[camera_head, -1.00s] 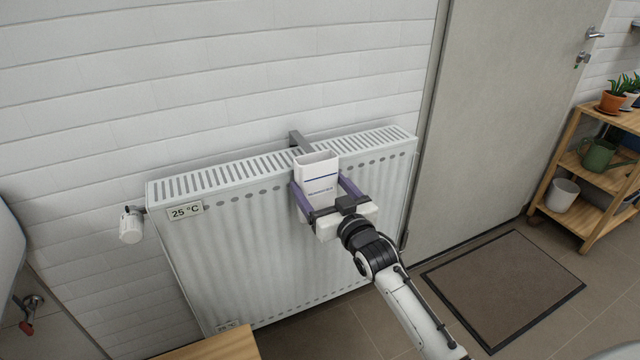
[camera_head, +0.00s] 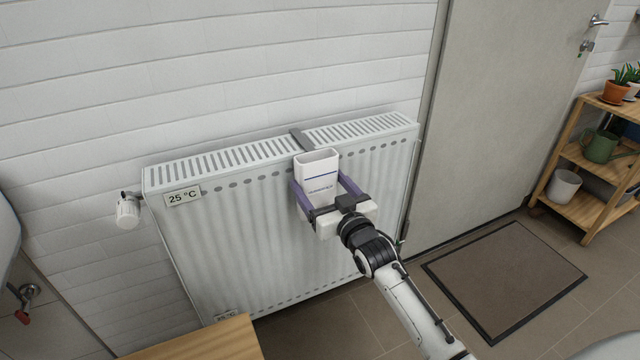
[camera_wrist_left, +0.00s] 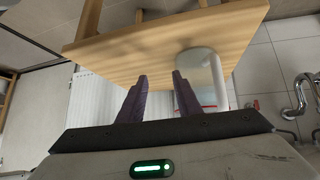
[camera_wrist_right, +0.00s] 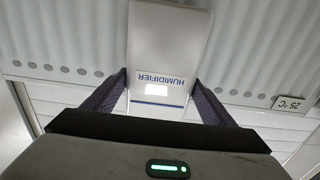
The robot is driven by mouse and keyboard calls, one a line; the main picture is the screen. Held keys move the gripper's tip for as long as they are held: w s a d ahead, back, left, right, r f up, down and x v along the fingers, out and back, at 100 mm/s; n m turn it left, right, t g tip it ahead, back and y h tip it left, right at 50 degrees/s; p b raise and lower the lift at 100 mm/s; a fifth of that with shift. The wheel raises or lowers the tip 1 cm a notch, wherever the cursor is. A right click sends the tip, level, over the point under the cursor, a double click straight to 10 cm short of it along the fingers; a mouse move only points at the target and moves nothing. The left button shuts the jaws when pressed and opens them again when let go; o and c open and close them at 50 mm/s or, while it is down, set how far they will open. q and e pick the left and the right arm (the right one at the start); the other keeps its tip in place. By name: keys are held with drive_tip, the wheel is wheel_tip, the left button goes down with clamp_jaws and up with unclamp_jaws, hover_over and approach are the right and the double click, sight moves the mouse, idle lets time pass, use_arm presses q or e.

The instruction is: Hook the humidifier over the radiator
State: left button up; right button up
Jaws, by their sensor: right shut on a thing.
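The humidifier (camera_head: 319,180), a white open-topped box with a blue line and lettering, is upright against the front of the white radiator (camera_head: 240,240). Its grey hook (camera_head: 301,139) lies across the radiator's top grille; whether its far end is behind the back edge is hidden. My right gripper (camera_head: 325,193) is shut on the humidifier, one purple finger on each side. In the right wrist view, the humidifier (camera_wrist_right: 165,50) is between both fingers, its lettering upside down. My left gripper (camera_wrist_left: 160,85) is open and empty in the left wrist view, near a wooden table (camera_wrist_left: 150,50).
A thermostat knob (camera_head: 128,212) and a 25 °C label (camera_head: 183,197) are at the radiator's left end. A door (camera_head: 510,110), dark mat (camera_head: 505,280) and plant shelf (camera_head: 585,210) are at the right.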

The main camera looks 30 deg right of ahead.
drive_tip(key=o, duration=1.8)
drive_tip(key=shift+r, duration=0.2)
drive_tip(key=shift+f, duration=0.35)
drive_tip(key=s+p, duration=0.2)
drive_tip(key=s, duration=0.8)
use_arm(q)
drive_tip(key=r+p, duration=0.3)
drive_tip(key=p, duration=0.1)
drive_tip(key=r+p, duration=0.2)
drive_tip(key=shift+a+r, duration=0.25)
drive_tip(key=shift+r, duration=0.1)
use_arm(e)
drive_tip(key=s+a+f+n+g+y, duration=0.1)
drive_tip(key=s+a+f+g, duration=0.2)
drive_tip(key=s+a+f, duration=0.2)
drive_tip(key=s+a+f+n+g+y, duration=0.1)
drive_tip(key=s+a+f+g, duration=0.2)
drive_tip(key=s, duration=0.9)
drive_tip(key=s+a+f+g+y, duration=0.1)
drive_tip(key=s+a+f+g, duration=0.2)
drive_tip(key=s+a+f, duration=0.4)
drive_tip(key=shift+s+a+f+n+y, duration=0.3)
drive_tip(key=shift+s+a+n, duration=0.1)
drive_tip(key=shift+s+a, duration=0.2)
